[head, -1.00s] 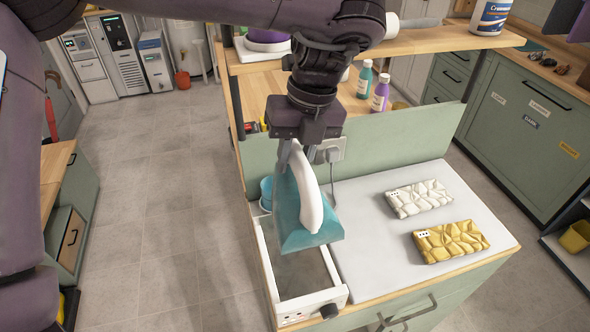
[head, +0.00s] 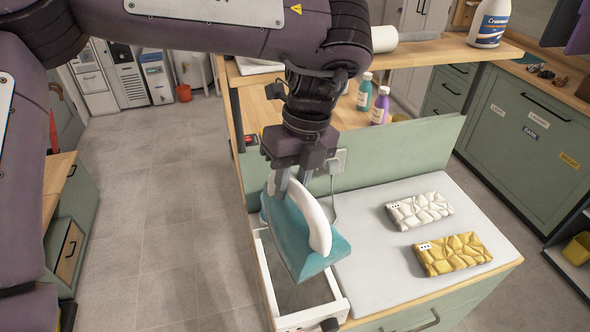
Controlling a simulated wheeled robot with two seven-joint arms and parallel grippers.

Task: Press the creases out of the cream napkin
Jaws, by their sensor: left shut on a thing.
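The cream napkin (head: 420,211) lies creased on the grey ironing surface (head: 375,290), toward its back right. My left gripper (head: 286,185) is shut on the white handle of a teal iron (head: 300,245). The iron is tilted, nose toward the front, over the white-framed tray (head: 257,262) left of the ironing surface. It is well to the left of the napkin and apart from it. Whether the iron touches the tray is hard to tell. My right gripper is not in view.
A creased mustard-yellow napkin (head: 452,253) lies just in front of the cream one. A green panel (head: 400,150) stands along the back, with a socket and plugged cord. Bottles stand on the wooden counter behind. The left part of the ironing surface is clear.

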